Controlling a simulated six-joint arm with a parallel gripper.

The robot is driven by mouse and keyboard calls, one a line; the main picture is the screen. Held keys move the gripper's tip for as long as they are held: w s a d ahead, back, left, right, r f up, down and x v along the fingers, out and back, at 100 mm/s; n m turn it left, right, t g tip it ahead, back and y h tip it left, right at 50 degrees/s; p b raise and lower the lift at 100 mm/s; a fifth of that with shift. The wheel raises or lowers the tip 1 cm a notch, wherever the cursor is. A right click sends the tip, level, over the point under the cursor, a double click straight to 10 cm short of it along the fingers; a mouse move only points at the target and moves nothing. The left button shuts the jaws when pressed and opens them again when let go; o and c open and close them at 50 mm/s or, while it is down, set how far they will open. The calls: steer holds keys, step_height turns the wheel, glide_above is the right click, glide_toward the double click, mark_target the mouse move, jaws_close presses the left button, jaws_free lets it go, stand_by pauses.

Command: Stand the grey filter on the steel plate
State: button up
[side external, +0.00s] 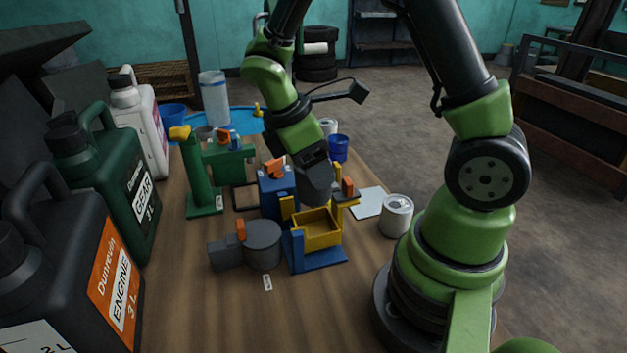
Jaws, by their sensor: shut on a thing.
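My gripper (314,170) points down in the middle of the bench, above the back of a yellow open box. It is shut on a dark grey piece (318,189), which looks like the grey filter; the fingers and its lower end are partly hidden. The steel plate (367,203) is a pale flat sheet lying on the bench to the right of my gripper. Its visible surface is bare.
The yellow box (316,228) stands on a blue base (318,258). A silver can (396,215) stands just right of the plate. A grey cylinder (264,245), blue block (276,192) and green stand (200,185) lie left. Large jugs (110,185) line the left edge.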

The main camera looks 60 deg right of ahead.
step_height(320, 180, up, 6)
steer(key=shift+r, duration=0.2)
steer(key=s+d+m+y, duration=0.1)
steer(key=s+d+m, duration=0.2)
steer(key=d, duration=0.6)
steer(key=s+d+m+y, duration=0.1)
steer(key=s+d+m, duration=0.2)
steer(key=d, duration=0.6)
steer(key=shift+g, duration=0.3)
steer(key=shift+w+a+f, duration=0.1)
steer(key=shift+f, duration=2.7)
steer(key=shift+w+a+f, duration=0.1)
steer(key=shift+a+f, duration=0.05)
steer(key=shift+f, duration=2.65)
steer(key=shift+w+a+f, duration=0.1)
steer(key=shift+f, duration=2.7)
steer(key=shift+f, duration=0.2)
steer(key=o, duration=1.2)
steer(key=shift+o, duration=0.2)
